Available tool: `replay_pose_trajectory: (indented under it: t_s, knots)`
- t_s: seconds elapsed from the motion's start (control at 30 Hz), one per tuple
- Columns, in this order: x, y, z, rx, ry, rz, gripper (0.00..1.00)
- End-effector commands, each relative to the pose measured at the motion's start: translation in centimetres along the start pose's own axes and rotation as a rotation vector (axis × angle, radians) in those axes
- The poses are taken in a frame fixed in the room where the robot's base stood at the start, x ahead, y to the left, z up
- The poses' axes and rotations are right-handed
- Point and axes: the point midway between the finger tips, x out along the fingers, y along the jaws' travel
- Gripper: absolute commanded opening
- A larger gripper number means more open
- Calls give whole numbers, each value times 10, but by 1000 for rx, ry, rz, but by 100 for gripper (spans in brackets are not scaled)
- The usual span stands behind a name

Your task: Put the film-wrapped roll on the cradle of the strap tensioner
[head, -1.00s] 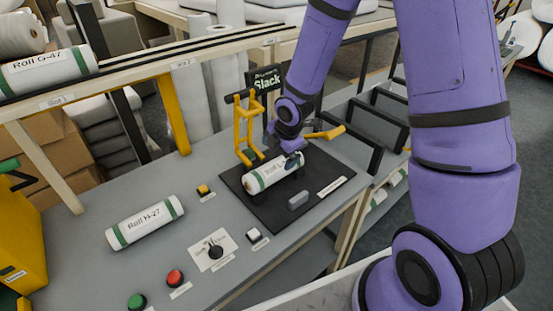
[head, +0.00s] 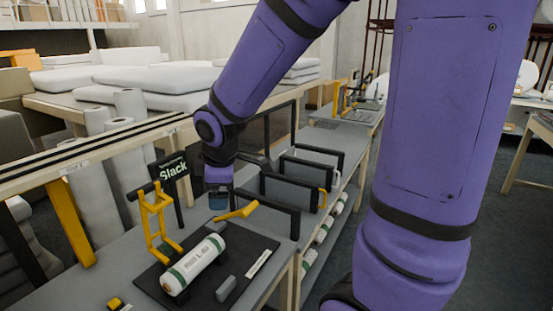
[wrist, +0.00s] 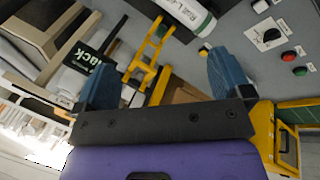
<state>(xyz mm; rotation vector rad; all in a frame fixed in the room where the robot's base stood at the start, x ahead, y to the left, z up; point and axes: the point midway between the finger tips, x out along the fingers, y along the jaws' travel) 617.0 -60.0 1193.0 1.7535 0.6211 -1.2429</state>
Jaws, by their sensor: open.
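A white roll with green end bands (head: 194,264) lies on the dark base plate (head: 248,250) of the strap tensioner, beside its upright yellow frame (head: 155,222). It shows at the top of the wrist view (wrist: 190,12). Whether it is film-wrapped, and how it meets the cradle under it, I cannot tell. My gripper (head: 218,200) is open and empty, above and behind the roll and apart from it. Its blue fingers spread wide in the wrist view (wrist: 160,62). A black sign reading "Slack" (head: 172,172) stands behind the frame.
A yellow lever (head: 238,211) sticks out near my gripper. A grey block (head: 226,289) lies on the plate's front part. Black rack frames (head: 280,190) stand to the right, with more rolls on a lower shelf (head: 310,260). Red and green buttons (wrist: 288,54) show in the wrist view.

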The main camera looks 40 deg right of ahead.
Motion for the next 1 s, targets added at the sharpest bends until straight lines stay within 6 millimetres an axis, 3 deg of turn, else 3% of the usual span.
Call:
replay_pose_trajectory:
  t_s: [0.03, 0.2, 0.5, 0.7, 1.0]
  knots:
    - [-19, -2, 6, 75, 3, 16, 97]
    - [-71, -16, 26, 339, 12, 31, 97]
    - [-148, -61, 63, 787, 68, 13, 97]
    - [-176, -88, 79, 990, 104, -22, 97]
    - [-184, -98, 84, 1060, 113, -41, 97]
